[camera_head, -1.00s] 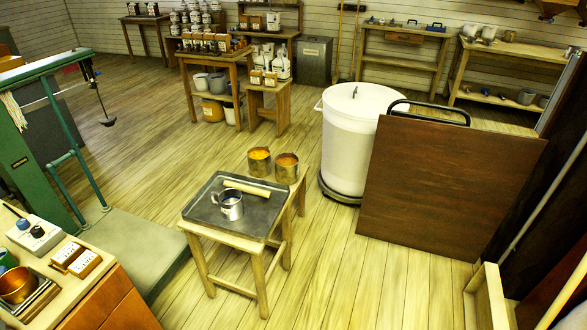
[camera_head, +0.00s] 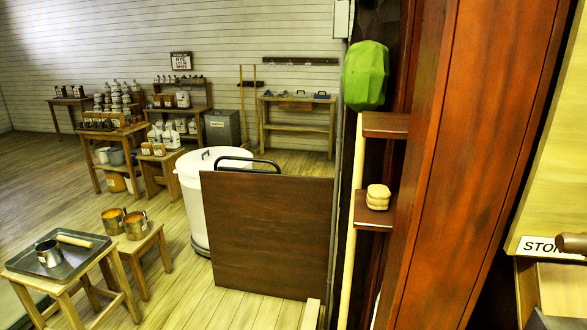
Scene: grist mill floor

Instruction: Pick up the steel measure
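The steel measure (camera_head: 49,254), a shiny metal cup with a handle, stands upright on a dark metal tray (camera_head: 84,263) at the lower left. The tray lies on a small wooden table (camera_head: 66,299). A pale rolling-pin-like rod (camera_head: 74,241) lies on the tray beside the measure. Neither of my grippers shows in the view.
Two copper-coloured cans (camera_head: 135,230) stand on a stool just right of the tray. A large white bin (camera_head: 190,205) and a dark brown panel (camera_head: 268,235) stand in the middle. A tall reddish wooden post (camera_head: 480,150) fills the right. Floor left of the stools is open.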

